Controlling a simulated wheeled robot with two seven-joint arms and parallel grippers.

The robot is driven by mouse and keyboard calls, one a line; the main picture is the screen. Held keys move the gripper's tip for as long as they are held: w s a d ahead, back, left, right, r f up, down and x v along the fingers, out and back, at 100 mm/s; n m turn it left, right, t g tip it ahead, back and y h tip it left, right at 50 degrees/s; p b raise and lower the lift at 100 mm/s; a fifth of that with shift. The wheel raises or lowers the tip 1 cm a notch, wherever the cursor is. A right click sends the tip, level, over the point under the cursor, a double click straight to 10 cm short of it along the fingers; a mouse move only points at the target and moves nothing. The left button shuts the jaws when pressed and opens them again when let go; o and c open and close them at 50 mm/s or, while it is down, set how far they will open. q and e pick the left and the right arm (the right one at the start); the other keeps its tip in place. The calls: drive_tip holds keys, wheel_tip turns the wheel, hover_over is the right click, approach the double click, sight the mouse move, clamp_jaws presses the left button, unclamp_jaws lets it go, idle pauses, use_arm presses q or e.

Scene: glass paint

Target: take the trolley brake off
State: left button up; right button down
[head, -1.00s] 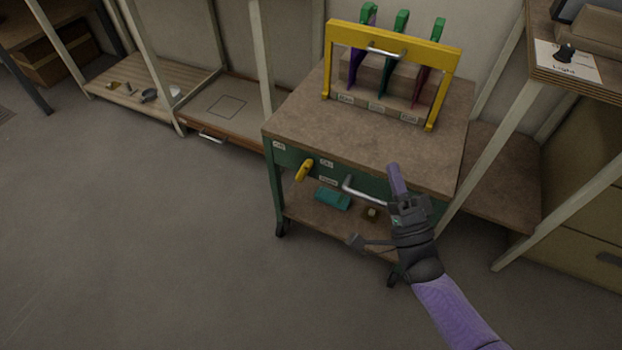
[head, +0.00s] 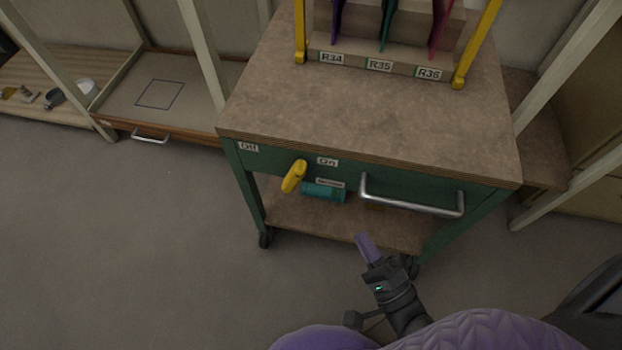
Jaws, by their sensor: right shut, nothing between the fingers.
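The trolley (head: 350,120) has a brown top and a green front. On its front a short yellow brake lever (head: 294,177) sits between an "Off" label (head: 248,147) at left and an "On" label (head: 327,162) at right. The lever is tilted, its upper end leaning right, nearer "On". My right gripper (head: 364,243) is shut and empty, below and to the right of the lever, apart from it and in front of the lower shelf. My left gripper is out of view.
A silver bar handle (head: 412,204) stands out from the trolley front right of the lever. A teal object (head: 324,192) shows below the lever. A yellow frame (head: 473,45) and labelled colored panels stand on top. Shelving flanks the trolley; floor at left is clear.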

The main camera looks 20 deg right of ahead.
drive_tip(key=b, duration=0.1)
approach(294, 177)
drive_tip(key=w+d, duration=0.4)
drive_tip(key=w, duration=0.1)
drive_tip(key=shift+w+d+f, duration=0.2)
drive_tip(key=shift+w+f, duration=0.05)
drive_tip(key=shift+f, duration=0.15)
drive_tip(key=w+a, duration=0.1)
drive_tip(key=a+r, duration=0.1)
drive_tip(key=a, duration=0.1)
drive_tip(key=shift+w+r+b, duration=0.2)
drive_tip(key=shift+w+b, duration=0.15)
drive_tip(key=shift+w, duration=0.05)
